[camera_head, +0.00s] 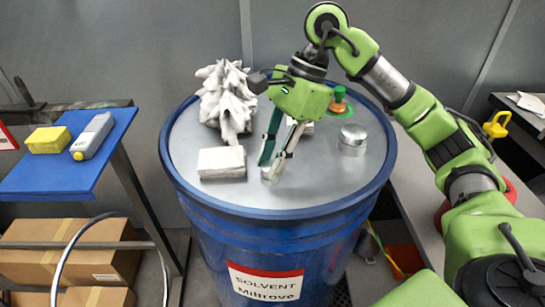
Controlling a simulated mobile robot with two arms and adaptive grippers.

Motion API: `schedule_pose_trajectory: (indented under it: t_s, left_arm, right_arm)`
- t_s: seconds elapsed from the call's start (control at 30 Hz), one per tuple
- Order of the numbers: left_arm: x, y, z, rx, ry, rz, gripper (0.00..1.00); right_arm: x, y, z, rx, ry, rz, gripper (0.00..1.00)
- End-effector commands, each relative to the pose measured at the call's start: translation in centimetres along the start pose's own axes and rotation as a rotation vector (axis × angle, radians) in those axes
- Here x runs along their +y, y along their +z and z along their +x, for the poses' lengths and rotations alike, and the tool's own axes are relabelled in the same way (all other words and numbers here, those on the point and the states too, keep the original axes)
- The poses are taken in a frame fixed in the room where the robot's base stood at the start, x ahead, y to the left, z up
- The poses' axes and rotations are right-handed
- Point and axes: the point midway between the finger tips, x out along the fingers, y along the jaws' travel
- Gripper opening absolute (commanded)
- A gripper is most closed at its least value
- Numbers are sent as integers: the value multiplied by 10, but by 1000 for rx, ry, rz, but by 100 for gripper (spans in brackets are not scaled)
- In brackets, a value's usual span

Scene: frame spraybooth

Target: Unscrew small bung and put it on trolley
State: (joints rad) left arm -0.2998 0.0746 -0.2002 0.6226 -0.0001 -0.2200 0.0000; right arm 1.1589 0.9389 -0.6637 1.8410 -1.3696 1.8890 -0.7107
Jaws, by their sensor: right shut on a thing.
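A blue drum (270,240) labelled SOLVENT stands in the middle with a grey metal lid. My right gripper (269,170) points down over the front middle of the lid. It is shut on a small, pale metal piece, apparently the small bung (270,176), low at the lid surface. The fingers partly hide the bung, and I cannot tell whether it is still seated or clear of the lid. A larger round silver bung (353,137) sits on the lid to the right. A blue-topped trolley (50,182) stands at the left. My left gripper is out of view.
On the lid are a crumpled white cloth (226,100), a white block (221,162) and an orange-and-green fitting (339,100) behind the gripper. The trolley top holds a yellow sponge (48,140) and a grey device (92,136); its front is clear. Cardboard boxes (70,265) lie below.

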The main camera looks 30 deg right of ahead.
Motion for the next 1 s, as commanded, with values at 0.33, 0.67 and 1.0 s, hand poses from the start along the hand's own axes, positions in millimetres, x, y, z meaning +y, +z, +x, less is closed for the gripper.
schedule_pose_trajectory:
  t_s: [0.33,0.67,1.0]
  left_arm:
    - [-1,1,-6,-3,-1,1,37]
    - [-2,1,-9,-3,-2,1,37]
    - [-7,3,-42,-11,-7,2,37]
  right_arm:
    - [0,2,1,-4,129,-299,5]
    - [-1,3,0,-3,141,-328,5]
    - [-2,5,-2,-4,259,-606,5]
